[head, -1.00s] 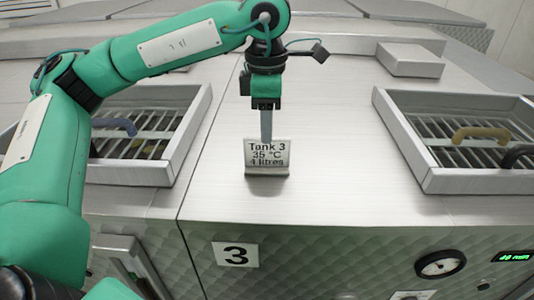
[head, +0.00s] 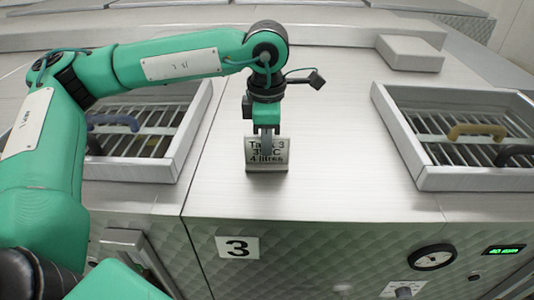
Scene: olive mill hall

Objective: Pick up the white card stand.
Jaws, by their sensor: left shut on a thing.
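The white card stand (head: 277,159) stands on the steel top near its front edge, above the number 3 plate. Its card reads "Tank 3" and "4 litres"; the middle line is partly covered by a finger. My left gripper (head: 266,146) comes down over the stand from above, with its fingers shut on it. The near finger hides part of the card. The stand looks upright, and I cannot tell whether its base touches the top. My right gripper is not in view.
A framed grate opening (head: 421,180) with a tan handle (head: 477,131) and a dark handle lies to the right. Another grate opening (head: 168,171) with a blue handle lies to the left, partly behind my arm. A grey box (head: 410,51) sits at the back right. The steel between is clear.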

